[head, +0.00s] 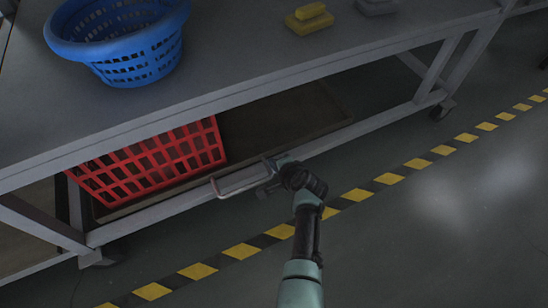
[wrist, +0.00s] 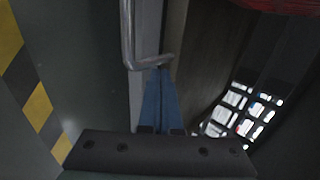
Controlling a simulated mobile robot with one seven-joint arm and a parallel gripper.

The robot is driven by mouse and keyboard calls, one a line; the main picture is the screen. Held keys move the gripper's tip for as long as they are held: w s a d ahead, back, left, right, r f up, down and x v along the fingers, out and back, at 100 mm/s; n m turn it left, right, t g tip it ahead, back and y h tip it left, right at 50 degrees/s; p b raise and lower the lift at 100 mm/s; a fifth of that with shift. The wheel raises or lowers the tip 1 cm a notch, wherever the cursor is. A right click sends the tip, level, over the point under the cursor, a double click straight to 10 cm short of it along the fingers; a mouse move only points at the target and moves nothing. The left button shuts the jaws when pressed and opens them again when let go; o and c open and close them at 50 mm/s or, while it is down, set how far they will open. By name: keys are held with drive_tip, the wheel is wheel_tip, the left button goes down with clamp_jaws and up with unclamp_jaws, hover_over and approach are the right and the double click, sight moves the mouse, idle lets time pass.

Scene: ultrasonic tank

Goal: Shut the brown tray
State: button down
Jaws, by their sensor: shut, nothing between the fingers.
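The brown tray (head: 288,120) lies low under the grey workbench, with its front edge running along the bench's lower rail. A pale bar handle (head: 241,183) juts out from the front. My gripper (head: 266,182) is at the right end of this handle. In the wrist view, the blue fingers (wrist: 158,70) are pressed together with nothing between them. Their tips are at the bent end of the handle (wrist: 128,38), close to it; I cannot tell if they touch. The dark brown floor of the tray (wrist: 205,45) shows to the right of the fingers.
A red crate (head: 150,162) stands in the left part of the tray. A blue basket (head: 125,48) and yellow blocks (head: 309,20) are on the benchtop (head: 225,55). A yellow-black floor stripe (head: 242,251) runs in front; the floor beyond it is clear.

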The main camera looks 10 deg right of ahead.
drive_tip(key=p+v, duration=0.7)
drive_tip(key=v, duration=0.3)
drive_tip(key=shift+s+p, duration=0.25)
drive_tip(key=shift+p, duration=0.05)
drive_tip(key=shift+d, duration=0.1)
